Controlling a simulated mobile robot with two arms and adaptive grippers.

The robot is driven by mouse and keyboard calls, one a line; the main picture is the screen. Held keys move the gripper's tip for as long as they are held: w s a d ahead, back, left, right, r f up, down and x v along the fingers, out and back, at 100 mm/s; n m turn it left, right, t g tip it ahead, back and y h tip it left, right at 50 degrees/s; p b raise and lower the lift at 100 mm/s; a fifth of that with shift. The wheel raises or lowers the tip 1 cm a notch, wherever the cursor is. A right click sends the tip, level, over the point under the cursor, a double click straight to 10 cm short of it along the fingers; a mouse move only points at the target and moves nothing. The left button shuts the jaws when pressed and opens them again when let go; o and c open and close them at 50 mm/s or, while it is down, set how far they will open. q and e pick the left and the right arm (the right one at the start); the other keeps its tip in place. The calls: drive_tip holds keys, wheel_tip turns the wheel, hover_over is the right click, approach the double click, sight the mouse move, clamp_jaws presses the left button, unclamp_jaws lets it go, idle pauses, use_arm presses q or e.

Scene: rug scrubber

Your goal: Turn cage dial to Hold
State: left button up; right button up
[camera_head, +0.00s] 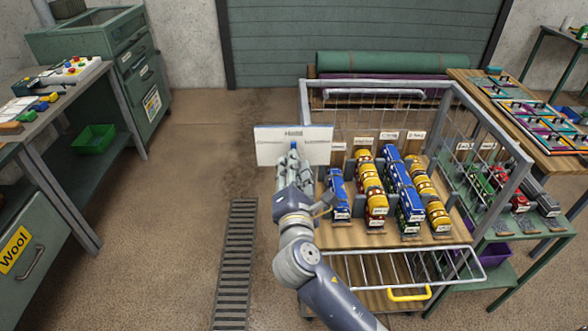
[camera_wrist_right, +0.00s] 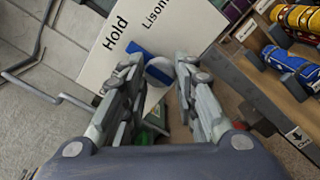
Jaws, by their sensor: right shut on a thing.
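The cage dial is a small blue and white knob (camera_wrist_right: 158,70) on a white panel (camera_head: 265,149) at the left front corner of the wire cage (camera_head: 390,84). In the right wrist view the panel (camera_wrist_right: 178,25) carries the words "Hold" and "Lison...", the second cut off. My right gripper (camera_head: 292,158) reaches up to the panel and is shut on the dial; its fingers (camera_wrist_right: 158,85) lie on both sides of it. In the head view the gripper hides most of the dial, and I cannot tell which word it points to. My left gripper is not in view.
A workbench (camera_head: 60,110) is at left, and a wooden table (camera_head: 540,140) at right. Floor left of the cage is clear.

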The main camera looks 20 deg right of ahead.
idle(0.4)
drive_tip(key=o, duration=1)
drive_tip(key=shift+o, duration=0.2)
drive_tip(key=v, duration=1.2)
